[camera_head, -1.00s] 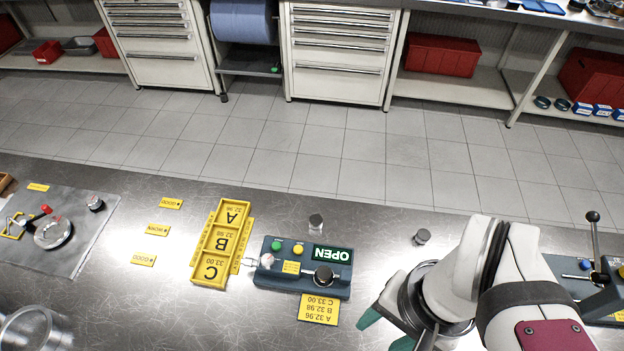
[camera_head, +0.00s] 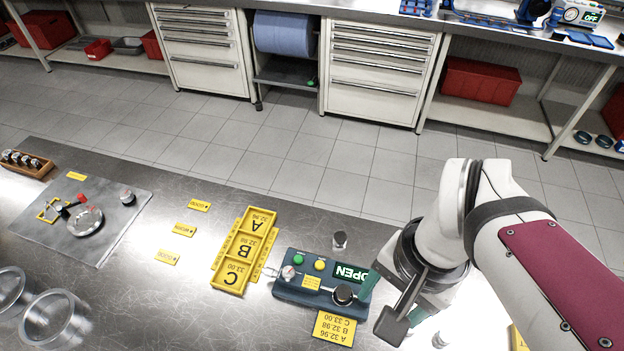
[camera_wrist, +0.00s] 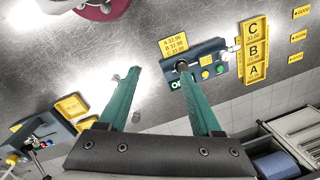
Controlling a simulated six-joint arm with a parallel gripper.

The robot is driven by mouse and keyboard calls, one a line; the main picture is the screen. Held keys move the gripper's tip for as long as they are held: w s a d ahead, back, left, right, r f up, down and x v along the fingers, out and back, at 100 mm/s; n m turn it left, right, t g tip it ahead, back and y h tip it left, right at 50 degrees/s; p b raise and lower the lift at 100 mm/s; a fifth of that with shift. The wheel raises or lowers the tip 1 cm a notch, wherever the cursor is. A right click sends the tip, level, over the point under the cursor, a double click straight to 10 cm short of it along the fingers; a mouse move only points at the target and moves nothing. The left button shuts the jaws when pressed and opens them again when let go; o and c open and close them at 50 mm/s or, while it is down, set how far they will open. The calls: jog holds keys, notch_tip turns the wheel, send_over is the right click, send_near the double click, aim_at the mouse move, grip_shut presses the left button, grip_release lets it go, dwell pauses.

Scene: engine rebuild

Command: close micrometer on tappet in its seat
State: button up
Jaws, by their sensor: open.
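The micrometer (camera_head: 318,283) is a blue-grey bench unit with green and yellow buttons, a display reading OPEN and a black knob (camera_head: 343,294). A pale, red-marked round part (camera_head: 288,272) is at its left end; I cannot tell whether it is the tappet in the seat. My gripper (camera_head: 378,305) is open and empty at the unit's right end. In the wrist view, my gripper (camera_wrist: 159,72) has its teal fingers wide apart, one overlapping the micrometer (camera_wrist: 205,58) close to the knob (camera_wrist: 181,66). Contact cannot be told.
A yellow A/B/C tray (camera_head: 229,276) is left of the unit, a yellow size card (camera_head: 334,328) in front. A grey mat (camera_head: 110,215) lies far left.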

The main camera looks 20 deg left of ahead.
jog(key=w+a, duration=0.5)
jog(key=a, duration=0.1)
jog(key=n+h, duration=0.1)
send_near(289, 271)
notch_tip(289, 271, down, 9)
jog(key=shift+s+a+r, duration=0.1)
jog(key=shift+s+r, duration=0.05)
grip_shut()
